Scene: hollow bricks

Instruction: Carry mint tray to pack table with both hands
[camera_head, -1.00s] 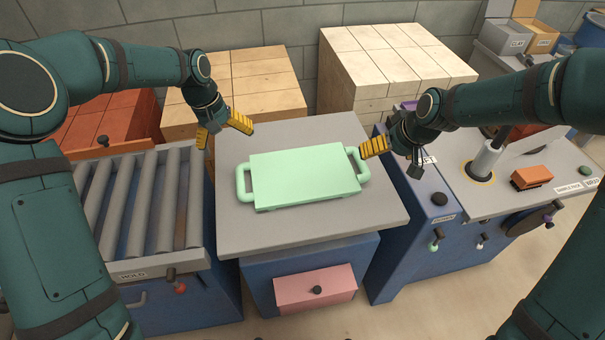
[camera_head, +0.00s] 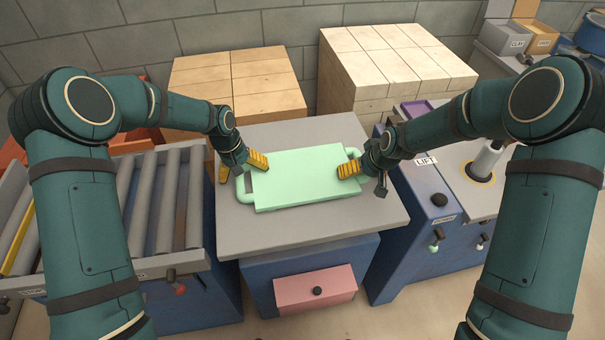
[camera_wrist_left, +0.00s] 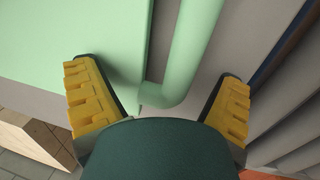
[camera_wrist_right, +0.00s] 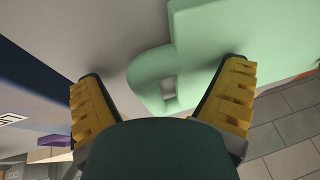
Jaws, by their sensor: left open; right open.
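The mint tray (camera_head: 305,178) lies flat on a grey-topped table (camera_head: 300,237), with a loop handle at its left and right ends. My left gripper (camera_head: 243,167) is open above the tray's left handle (camera_head: 243,190). In the left wrist view the handle (camera_wrist_left: 186,60) runs between the open fingers (camera_wrist_left: 158,90). My right gripper (camera_head: 362,166) is open at the tray's right end, covering part of the right handle. In the right wrist view the handle (camera_wrist_right: 148,75) shows between the open fingers (camera_wrist_right: 165,90). Neither gripper holds anything. I cannot tell which table is the pack table.
A roller conveyor (camera_head: 160,205) stands to the left. A blue station labelled LIFT (camera_head: 430,200) stands close on the right. Stacks of tan blocks (camera_head: 240,85) and pale blocks (camera_head: 390,60) stand behind. A pink drawer (camera_head: 315,290) sits in the table's front.

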